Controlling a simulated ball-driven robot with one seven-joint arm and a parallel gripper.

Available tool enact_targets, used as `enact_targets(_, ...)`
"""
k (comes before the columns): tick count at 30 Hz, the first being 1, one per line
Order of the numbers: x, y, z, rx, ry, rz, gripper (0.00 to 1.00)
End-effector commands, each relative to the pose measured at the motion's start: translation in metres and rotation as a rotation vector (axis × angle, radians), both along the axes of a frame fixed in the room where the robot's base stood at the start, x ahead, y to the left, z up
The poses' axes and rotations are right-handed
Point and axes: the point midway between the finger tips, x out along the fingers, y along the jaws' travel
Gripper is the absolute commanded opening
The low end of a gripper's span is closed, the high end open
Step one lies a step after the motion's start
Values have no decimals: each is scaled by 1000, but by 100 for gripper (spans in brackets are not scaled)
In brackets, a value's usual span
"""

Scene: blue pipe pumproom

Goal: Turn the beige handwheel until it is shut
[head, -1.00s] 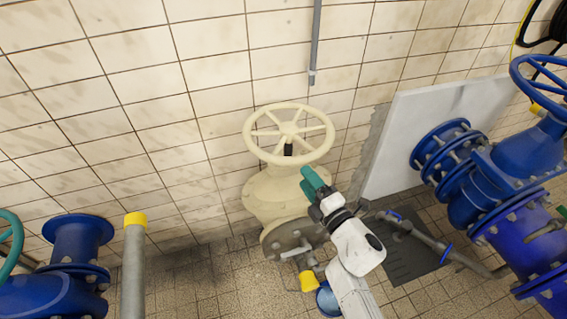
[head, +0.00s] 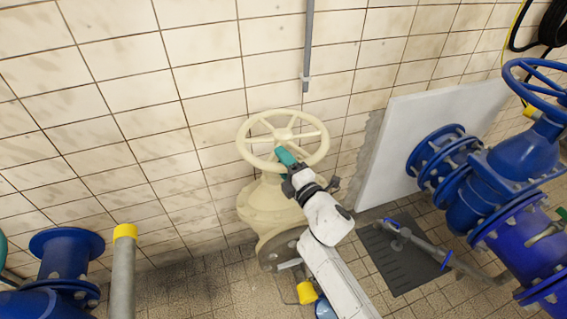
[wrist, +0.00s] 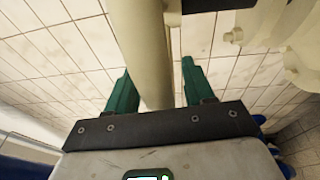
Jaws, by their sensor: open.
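The beige handwheel (head: 283,134) sits on top of a beige valve body (head: 270,200) in front of the tiled wall. My gripper (head: 287,158) is at the near side of its rim, teal fingers pointing up and left towards the hub. In the wrist view a beige bar of the handwheel (wrist: 146,55) runs down between the two fingers of my gripper (wrist: 160,88). The fingers are apart on either side of it, with visible gaps. Whether the bar is rim or spoke is hard to tell there.
Blue valves and pipes (head: 475,200) stand at the right, beside a pale panel (head: 400,140). A grey post with a yellow cap (head: 124,232) and a blue flanged pipe (head: 66,250) stand at lower left. A grey wall conduit (head: 308,50) hangs above the handwheel.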

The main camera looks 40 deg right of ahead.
Motion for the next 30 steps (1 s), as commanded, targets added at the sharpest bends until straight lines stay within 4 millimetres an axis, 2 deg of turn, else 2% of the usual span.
enact_targets(2, 0, 0, 0, 0, 0, 0, 47)
enact_targets(17, 0, 0, 0, 0, 0, 0, 0)
enact_targets(30, 0, 1, -2, -1, 1, -5, 0)
